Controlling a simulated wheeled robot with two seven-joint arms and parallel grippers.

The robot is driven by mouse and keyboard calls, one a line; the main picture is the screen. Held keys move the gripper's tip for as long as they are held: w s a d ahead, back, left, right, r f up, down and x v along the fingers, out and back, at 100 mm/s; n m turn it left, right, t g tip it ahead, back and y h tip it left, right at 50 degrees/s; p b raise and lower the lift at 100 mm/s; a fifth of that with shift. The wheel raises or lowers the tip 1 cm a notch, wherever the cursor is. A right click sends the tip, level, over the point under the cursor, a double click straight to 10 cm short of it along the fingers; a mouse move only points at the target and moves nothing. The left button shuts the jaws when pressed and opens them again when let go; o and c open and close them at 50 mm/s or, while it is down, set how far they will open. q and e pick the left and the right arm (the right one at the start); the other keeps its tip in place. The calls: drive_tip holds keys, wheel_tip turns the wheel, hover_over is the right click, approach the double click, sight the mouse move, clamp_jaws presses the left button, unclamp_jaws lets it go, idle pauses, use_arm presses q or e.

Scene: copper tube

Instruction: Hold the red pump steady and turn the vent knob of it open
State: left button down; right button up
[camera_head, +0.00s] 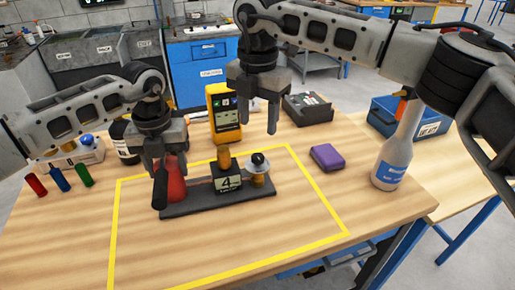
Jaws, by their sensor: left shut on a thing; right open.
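The red pump (176,183) stands on the left end of a dark base plate (215,198) inside a yellow taped outline. My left gripper (168,185) is shut on the red pump from above and hides its upper part. On the same base stand a block marked 4 (228,179) with a copper-coloured top, and to its right a fitting with a black round knob (258,159). Which part is the vent knob is not certain from this view. My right gripper (259,120) is open and empty, above and behind the base, apart from the knob.
A yellow meter (224,113) stands behind the base. A purple box (326,157) and a white bottle (394,150) are to the right. Red, blue and green small cylinders (60,178) are at left. The front of the wooden table (230,245) is clear.

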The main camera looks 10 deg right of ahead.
sight(258, 156)
wheel_tip(258, 156, down, 8)
drive_tip(key=shift+f, duration=0.25)
drive_tip(key=c, duration=1)
